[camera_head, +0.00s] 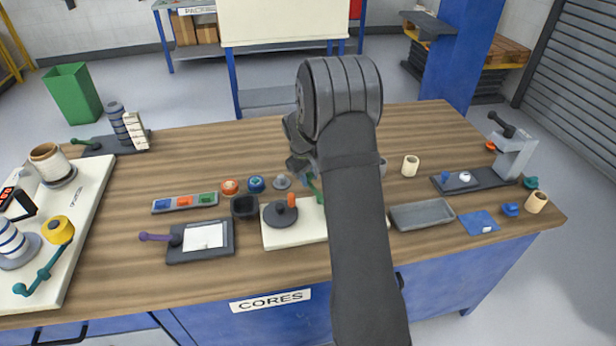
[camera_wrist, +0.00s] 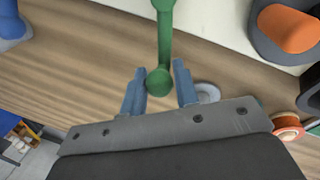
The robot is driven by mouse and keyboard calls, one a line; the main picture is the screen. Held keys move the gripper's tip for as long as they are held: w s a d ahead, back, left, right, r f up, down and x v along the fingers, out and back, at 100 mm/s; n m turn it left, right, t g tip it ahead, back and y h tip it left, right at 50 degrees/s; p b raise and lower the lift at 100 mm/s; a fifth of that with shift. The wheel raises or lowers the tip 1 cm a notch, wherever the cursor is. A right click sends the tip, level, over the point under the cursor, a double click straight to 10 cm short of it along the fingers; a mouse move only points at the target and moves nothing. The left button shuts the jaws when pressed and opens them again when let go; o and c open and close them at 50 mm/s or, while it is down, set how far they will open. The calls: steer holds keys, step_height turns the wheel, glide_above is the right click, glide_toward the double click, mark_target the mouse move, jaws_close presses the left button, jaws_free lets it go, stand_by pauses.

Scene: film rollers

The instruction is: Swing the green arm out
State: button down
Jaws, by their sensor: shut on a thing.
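The green arm (camera_wrist: 165,35) runs down from the top of the wrist view and ends in a round knob (camera_wrist: 159,82). The knob lies between the two blue fingers of my gripper (camera_wrist: 158,75), which is shut on it. In the head view a small piece of the green arm (camera_head: 314,188) shows above the cream base plate (camera_head: 290,238). My own forearm hides the rest, and most of my gripper (camera_head: 298,150) is hidden too. An orange-topped post (camera_wrist: 288,28) stands right of the green arm in the wrist view.
A grey disc with a dark knob (camera_head: 281,213) sits on the cream plate. A black cup (camera_head: 245,207) and a dark tray with a white pad (camera_head: 203,236) lie to the left. A grey tray (camera_head: 421,215) is at the right. The wooden table (camera_head: 130,215) has free room at left.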

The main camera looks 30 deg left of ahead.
steer(key=shift+w+d+m+h, duration=0.15)
steer(key=shift+w+d+m, duration=0.2)
steer(key=shift+m, duration=0.45)
steer(key=shift+w+d+m+h, duration=0.1)
steer(key=shift+w+d+m, duration=0.3)
steer(key=shift+m, duration=0.4)
steer(key=shift+w+d+m+h, duration=0.2)
steer(key=shift+w+m, duration=0.25)
steer(key=shift+m, duration=0.35)
steer(key=shift+w+d+m+g, duration=0.25)
steer(key=shift+d+m, duration=0.25)
steer(key=shift+m, duration=0.4)
steer(key=shift+w+d+m+g, duration=0.25)
steer(key=shift+d+m, duration=0.25)
steer(key=shift+m, duration=0.4)
steer(key=shift+d, duration=0.15)
steer(key=c, duration=1.2)
jaws_free()
steer(key=shift+r, duration=0.2)
steer(key=a+r, duration=0.1)
steer(key=r, duration=0.4)
steer(key=s+a+r, duration=0.1)
steer(key=r, duration=0.5)
steer(key=a+r, duration=0.1)
steer(key=r, duration=0.4)
steer(key=shift+s+r, duration=0.4)
